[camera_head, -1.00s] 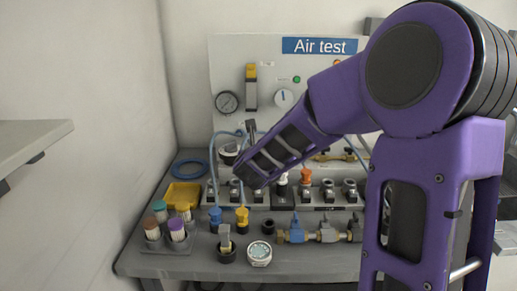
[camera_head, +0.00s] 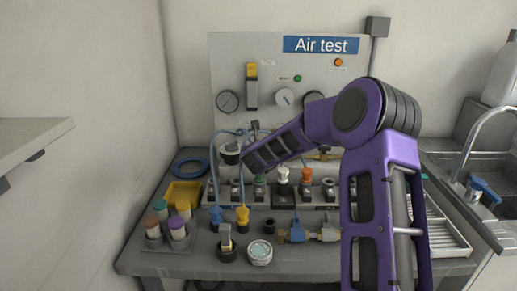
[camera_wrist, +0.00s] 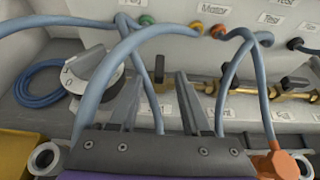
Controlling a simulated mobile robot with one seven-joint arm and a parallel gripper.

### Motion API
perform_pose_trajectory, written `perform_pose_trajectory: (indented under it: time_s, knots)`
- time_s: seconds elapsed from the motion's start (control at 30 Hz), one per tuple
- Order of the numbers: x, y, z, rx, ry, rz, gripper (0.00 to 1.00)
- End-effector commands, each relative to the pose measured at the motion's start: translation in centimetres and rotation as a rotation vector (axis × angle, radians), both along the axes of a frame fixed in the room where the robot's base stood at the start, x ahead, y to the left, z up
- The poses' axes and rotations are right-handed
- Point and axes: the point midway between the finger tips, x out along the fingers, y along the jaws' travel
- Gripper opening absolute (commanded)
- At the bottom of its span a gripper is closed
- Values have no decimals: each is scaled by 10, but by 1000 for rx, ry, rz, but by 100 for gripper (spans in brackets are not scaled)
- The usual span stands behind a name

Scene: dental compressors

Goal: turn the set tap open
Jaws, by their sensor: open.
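My gripper (camera_wrist: 158,88) is open, with its two dark fingers pointing at the lower part of the test panel. A small black upright handle (camera_wrist: 158,68) shows between the fingertips and apart from them. It looks like a tap handle, but I cannot read a "set" label on it. A brass pipe (camera_wrist: 252,88) with another black tap handle (camera_wrist: 295,82) runs to the right in the wrist view. In the head view my gripper (camera_head: 250,136) is in front of the panel's left half, and my forearm hides part of the brass pipe (camera_head: 322,156).
A rotary switch (camera_wrist: 92,72) is left of my fingers. Blue hoses (camera_wrist: 112,62) loop close to both fingers. An orange fitting (camera_wrist: 274,160) stands at lower right. The bench (camera_head: 185,262) holds several coloured fittings, a yellow tray (camera_head: 183,193) and capped tubes. A sink is at right.

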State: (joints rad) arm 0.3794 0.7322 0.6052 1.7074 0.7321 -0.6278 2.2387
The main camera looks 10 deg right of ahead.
Motion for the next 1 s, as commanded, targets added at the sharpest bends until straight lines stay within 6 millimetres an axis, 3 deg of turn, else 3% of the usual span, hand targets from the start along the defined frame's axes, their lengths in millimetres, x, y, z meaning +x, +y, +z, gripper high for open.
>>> perform_pose_trajectory:
  time_s: [0.2,0.53,0.57,0.8,1.0]
  knots:
    - [19,-3,-8,0,0,1,48]
    - [22,-4,-9,0,0,1,48]
    - [22,-4,-9,0,0,1,46]
    - [22,-4,-9,0,0,1,2]
    - [22,-4,-9,0,0,1,0]
